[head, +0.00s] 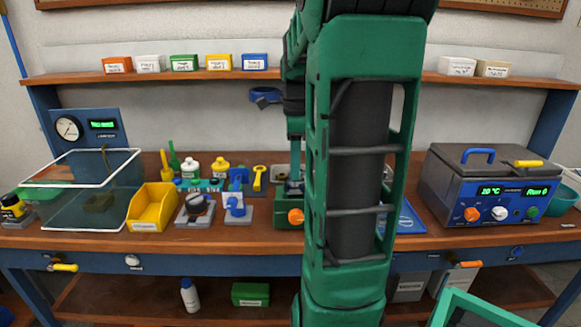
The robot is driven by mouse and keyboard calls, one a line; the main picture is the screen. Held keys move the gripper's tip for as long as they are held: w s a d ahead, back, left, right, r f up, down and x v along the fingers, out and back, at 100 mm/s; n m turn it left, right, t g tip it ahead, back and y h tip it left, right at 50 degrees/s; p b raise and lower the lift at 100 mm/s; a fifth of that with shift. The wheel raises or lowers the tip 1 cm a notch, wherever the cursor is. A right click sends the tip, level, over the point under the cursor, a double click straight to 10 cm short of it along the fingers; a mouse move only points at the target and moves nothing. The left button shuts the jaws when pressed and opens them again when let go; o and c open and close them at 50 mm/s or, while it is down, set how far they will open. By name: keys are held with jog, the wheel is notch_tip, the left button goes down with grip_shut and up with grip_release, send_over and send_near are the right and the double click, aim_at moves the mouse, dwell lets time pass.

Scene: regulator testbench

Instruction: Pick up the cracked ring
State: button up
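I cannot make out a cracked ring in the head view. My green arm fills the middle of the view and hides part of the bench. Behind it, the far end of the arm reaches down to my gripper (294,184), just above a grey-green fixture with an orange knob (296,217). The fingers are too small and dark to tell whether they are open or hold anything. Left of the fixture are a blue valve part (235,201) and a grey block with a black knob (197,206).
A yellow bin (152,207) and a white-rimmed clear box (85,168) stand on the left of the wooden bench (480,240). A blue bath unit (487,190) stands on the right. A shelf with labelled boxes (254,62) runs above. A blue panel lies right of my arm.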

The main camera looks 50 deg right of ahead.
jog(key=shift+c, duration=1.1)
jog(key=shift+r, duration=0.1)
jog(key=shift+r, duration=2.4)
